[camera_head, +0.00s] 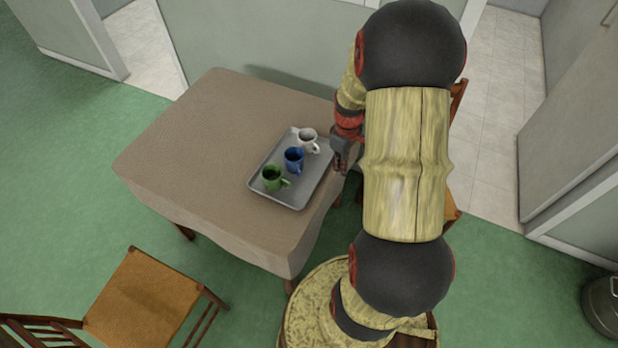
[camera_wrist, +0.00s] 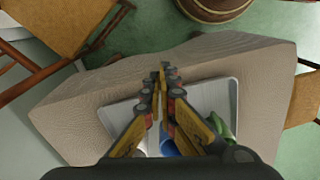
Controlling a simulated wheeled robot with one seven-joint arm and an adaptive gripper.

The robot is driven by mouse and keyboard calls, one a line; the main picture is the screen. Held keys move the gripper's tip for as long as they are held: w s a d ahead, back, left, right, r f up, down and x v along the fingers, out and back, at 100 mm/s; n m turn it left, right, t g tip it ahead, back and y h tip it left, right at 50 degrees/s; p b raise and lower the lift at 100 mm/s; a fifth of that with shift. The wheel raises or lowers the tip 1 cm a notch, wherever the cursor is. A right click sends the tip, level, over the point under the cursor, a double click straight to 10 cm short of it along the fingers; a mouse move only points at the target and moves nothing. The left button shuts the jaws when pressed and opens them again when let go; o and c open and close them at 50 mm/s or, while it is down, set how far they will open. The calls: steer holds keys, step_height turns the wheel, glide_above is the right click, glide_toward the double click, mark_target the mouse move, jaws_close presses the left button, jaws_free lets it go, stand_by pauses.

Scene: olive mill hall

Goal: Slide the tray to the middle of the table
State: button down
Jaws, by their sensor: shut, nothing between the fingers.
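The grey tray (camera_head: 310,184) lies near the right edge of the brown cloth-covered table (camera_head: 200,130). On it stand a white cup (camera_head: 308,139), a blue cup (camera_head: 293,158) and a green cup (camera_head: 272,178) in a row, all upright. My gripper (camera_head: 341,168) is shut and empty, at the tray's right side in the head view. Whether it touches the tray I cannot tell. In the wrist view my shut gripper (camera_wrist: 163,72) points across the tray (camera_wrist: 222,92); parts of the blue cup (camera_wrist: 168,148) and green cup (camera_wrist: 221,127) show behind the fingers.
The table's left and middle are bare. A wooden chair (camera_head: 143,300) stands at the lower left, and another chair (camera_head: 452,212) is partly hidden behind my arm at the right. A pale wall (camera_head: 260,50) stands behind the table. A round wooden barrel shows in the wrist view (camera_wrist: 213,8).

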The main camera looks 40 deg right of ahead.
mark_target(268, 152)
steer(key=shift+n, duration=0.8)
steer(key=w+f+b, duration=0.1)
steer(key=f, duration=0.2)
steer(key=w+f+b, duration=0.1)
steer(key=f, duration=0.2)
steer(key=w+f+b, duration=0.1)
steer(key=f+b, duration=0.1)
steer(key=f, duration=0.2)
steer(key=shift+w+a+f, duration=0.1)
steer(key=shift+a, duration=0.15)
steer(key=shift+w+a, duration=0.15)
steer(key=shift+w, duration=0.3)
steer(key=shift+w, duration=0.2)
steer(key=w+a+p, duration=0.1)
steer(key=w+a, duration=0.1)
steer(key=w, duration=0.6)
steer(key=w+a+p, duration=0.1)
steer(key=w+a, duration=0.2)
steer(key=w, duration=0.6)
steer(key=w+a+p, duration=0.1)
steer(key=w+a, duration=0.1)
steer(key=w, duration=0.6)
steer(key=shift+w+a, duration=0.15)
steer(key=shift+a, duration=0.25)
